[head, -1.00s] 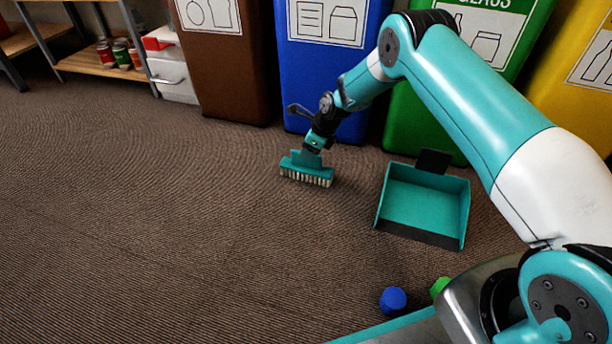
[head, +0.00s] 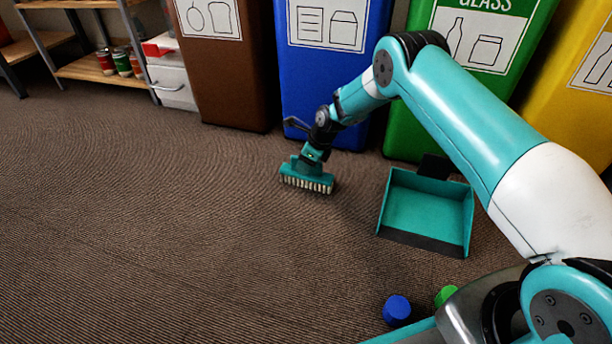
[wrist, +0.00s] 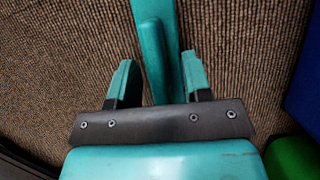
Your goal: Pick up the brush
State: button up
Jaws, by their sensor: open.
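The brush (head: 306,178), a teal head with pale bristles, stands on the brown carpet, bristles down. My gripper (head: 312,156) is right above it in the head view and hides most of its upper part. In the wrist view, my gripper (wrist: 158,64) is open, with a teal finger on each side of a teal part of the brush (wrist: 156,30). Gaps show between this part and both fingers. The lower end of this part is hidden behind the dark gripper plate.
A teal dustpan (head: 427,205) lies right of the brush. Brown (head: 228,85), blue (head: 330,85), green (head: 412,120) and yellow (head: 565,100) bins line the back. A blue object (head: 397,308) and a green one (head: 446,295) are near my base. Carpet at left is clear.

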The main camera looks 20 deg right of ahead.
grip_shut()
jog(key=shift+r, duration=0.15)
